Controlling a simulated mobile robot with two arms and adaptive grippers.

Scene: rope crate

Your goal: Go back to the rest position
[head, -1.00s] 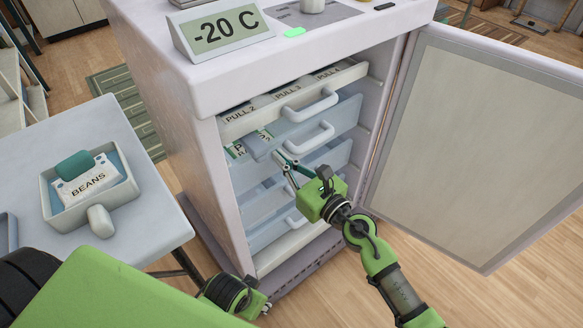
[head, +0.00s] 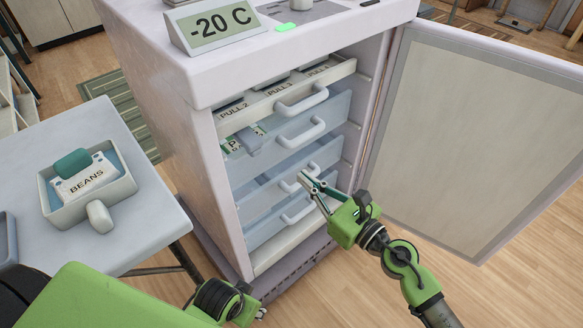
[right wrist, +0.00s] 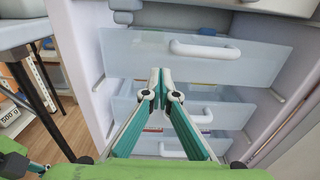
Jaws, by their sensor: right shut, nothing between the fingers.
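My right gripper (head: 304,178) is shut and empty in front of the lower drawers of the open freezer (head: 175,130). In the right wrist view its two teal fingers (right wrist: 160,76) meet at the tips with nothing between them, in front of the translucent drawers. My left arm comes in at the bottom left of the head view. A green end part of it (head: 243,308) shows low beside the freezer's base, but its fingers cannot be made out.
The freezer door (head: 490,135) stands wide open at the right. An upper drawer (head: 320,112) holds labelled packets. At the left, a table (head: 60,140) bears a tray (head: 62,212) with a BEANS packet (head: 85,180). Wooden floor is clear at the lower right.

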